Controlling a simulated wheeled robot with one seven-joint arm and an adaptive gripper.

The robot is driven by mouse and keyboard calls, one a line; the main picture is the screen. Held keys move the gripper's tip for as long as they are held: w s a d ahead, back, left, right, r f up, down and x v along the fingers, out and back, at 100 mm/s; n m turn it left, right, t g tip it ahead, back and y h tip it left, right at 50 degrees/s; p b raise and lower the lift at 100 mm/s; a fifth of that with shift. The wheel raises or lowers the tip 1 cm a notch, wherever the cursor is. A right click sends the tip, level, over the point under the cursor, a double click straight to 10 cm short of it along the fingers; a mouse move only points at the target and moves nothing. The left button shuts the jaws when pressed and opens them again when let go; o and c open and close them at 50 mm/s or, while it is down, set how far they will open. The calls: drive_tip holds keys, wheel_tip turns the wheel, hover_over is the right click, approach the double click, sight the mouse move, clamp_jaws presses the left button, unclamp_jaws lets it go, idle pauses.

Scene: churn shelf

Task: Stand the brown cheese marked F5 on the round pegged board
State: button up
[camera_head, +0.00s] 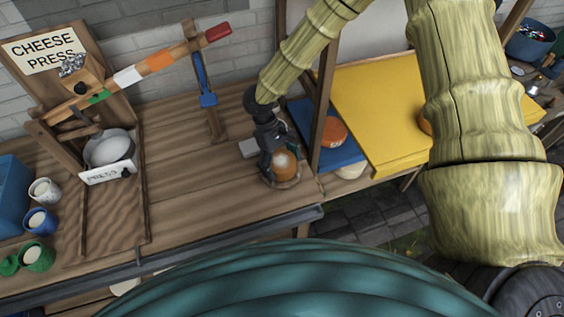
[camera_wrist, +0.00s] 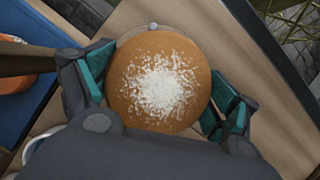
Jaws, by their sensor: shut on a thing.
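A round brown cheese (camera_wrist: 160,55) with white powder on top sits between the teal-padded fingers of my gripper (camera_wrist: 158,100), which is shut on it. In the head view the cheese (camera_head: 285,165) is low over the wooden bench, partly hidden by my gripper (camera_head: 279,157). No F5 mark is readable. A round wooden rim (camera_head: 287,184) shows just under the cheese and may be the pegged board. Its pegs are not clear. A small grey knob (camera_wrist: 152,28) shows at the cheese's edge in the wrist view. I cannot tell whether the cheese touches the rim.
A wooden post (camera_head: 325,85) stands close right of my gripper. Beyond it are a blue board (camera_head: 345,154) with an orange round and a yellow panel (camera_head: 385,105). The cheese press (camera_head: 85,200) and several cups are at left. The bench (camera_head: 190,165) between is mostly clear.

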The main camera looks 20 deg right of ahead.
drive_tip(key=o, duration=1.1)
drive_tip(key=v, duration=1.2)
